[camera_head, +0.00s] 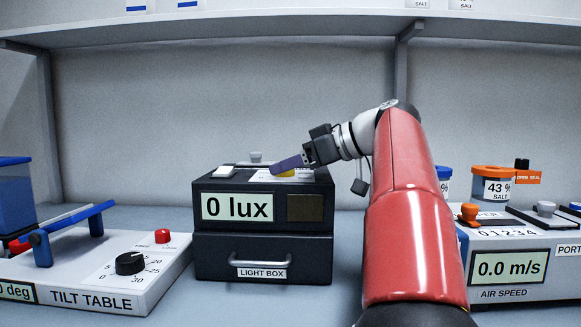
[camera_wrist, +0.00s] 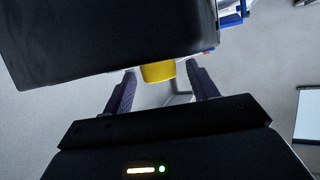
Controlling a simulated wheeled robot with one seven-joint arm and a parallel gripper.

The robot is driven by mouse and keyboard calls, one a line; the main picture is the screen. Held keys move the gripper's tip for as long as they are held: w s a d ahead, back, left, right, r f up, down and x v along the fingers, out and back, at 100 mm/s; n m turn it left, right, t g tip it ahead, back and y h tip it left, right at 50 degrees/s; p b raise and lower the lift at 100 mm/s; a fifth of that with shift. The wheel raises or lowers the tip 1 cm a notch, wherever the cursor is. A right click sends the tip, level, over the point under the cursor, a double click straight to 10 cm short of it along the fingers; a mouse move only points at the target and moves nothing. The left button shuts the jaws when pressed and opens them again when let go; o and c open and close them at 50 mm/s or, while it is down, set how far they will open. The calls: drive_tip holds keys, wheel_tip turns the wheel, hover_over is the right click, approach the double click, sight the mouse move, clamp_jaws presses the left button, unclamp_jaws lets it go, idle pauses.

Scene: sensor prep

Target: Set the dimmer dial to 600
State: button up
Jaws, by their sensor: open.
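The black light box (camera_head: 263,255) stands in the middle of the bench, and its display (camera_head: 237,207) reads 0 lux. A yellow round part (camera_head: 288,172), perhaps the dimmer dial, shows on its top, partly hidden behind my gripper. My gripper (camera_head: 274,168) reaches in from the right over the top of the box, its purple fingers pointing left. In the wrist view the fingers are apart, and the yellow part (camera_wrist: 158,72) lies between and beyond their tips, partly covered by a dark shape. I cannot tell whether a finger touches it. No dial scale is readable.
A grey knob (camera_head: 256,157) and a white switch (camera_head: 224,171) are also on the box top. The tilt table (camera_head: 100,295) with a black dial is left. The air speed unit (camera_head: 520,270) is right, with salt jars behind it. A shelf (camera_head: 220,28) runs above.

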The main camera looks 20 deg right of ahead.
drive_tip(key=shift+w+a+f, duration=0.1)
drive_tip(key=shift+w+a, duration=0.05)
drive_tip(key=shift+a, duration=0.05)
drive_tip(key=c, duration=1)
